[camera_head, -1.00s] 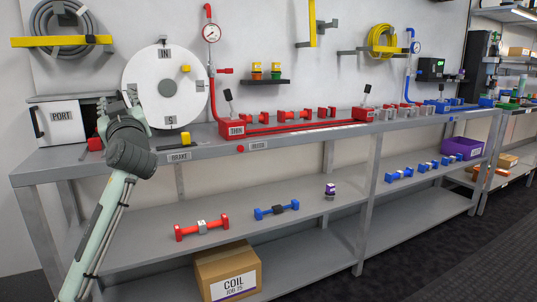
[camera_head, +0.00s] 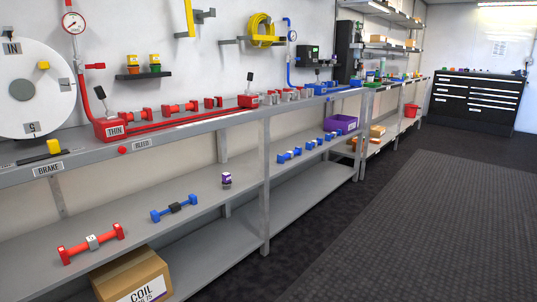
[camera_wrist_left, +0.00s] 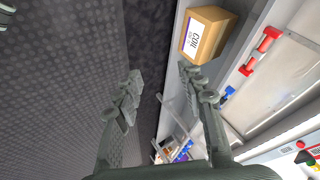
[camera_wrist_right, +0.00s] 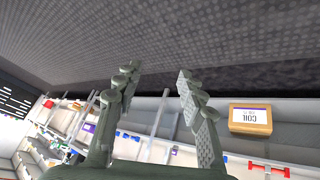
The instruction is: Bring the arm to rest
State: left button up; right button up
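No arm or gripper of mine shows in the head view. My left gripper (camera_wrist_left: 158,95) shows in the left wrist view with its two fingers apart and nothing between them. Beyond its fingers are dark floor and the shelving, with the COIL box (camera_wrist_left: 207,34) above its right finger. My right gripper (camera_wrist_right: 157,83) shows in the right wrist view, also open and empty. Floor and the grey shelving lie beyond it, and the COIL box (camera_wrist_right: 250,119) is to the right of its fingers. Both grippers appear apart from everything.
A black drawer cabinet (camera_head: 474,100) stands at the back. The dark floor (camera_head: 400,220) at right is clear.

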pick_arm(q)
jog(key=s+d+f+n+h, duration=0.2)
jog(key=d+n, duration=0.2)
jog(key=d, duration=0.3)
jog(key=s+a+f+g+p, duration=0.1)
jog(key=f+g+p, duration=0.1)
jog(key=f, duration=0.4)
jog(key=s+a+f+g+p, duration=0.2)
jog(key=f+p, duration=0.1)
jog(key=f, duration=0.2)
jog(key=shift+a+f+y+p, duration=0.15)
jog(key=shift+f+y+p, duration=0.15)
jog(key=shift+f+p, duration=0.05)
pick_arm(e)
jog(key=s+d+f+g, duration=0.1)
jog(key=d+f+g, duration=0.1)
jog(key=f, duration=0.3)
jog(key=s+d+f+g, duration=0.1)
jog(key=s+f, duration=0.1)
jog(key=f, duration=0.4)
jog(key=shift+s+d+f+m+g+h, duration=0.2)
jog(key=shift+d+f+m+g+h, duration=0.1)
jog(key=shift+d+g, duration=0.1)
pick_arm(q)
jog(key=shift+c, duration=0.7)
pick_arm(e)
jog(key=shift+c, duration=0.7)
jog(key=shift+a, duration=0.1)
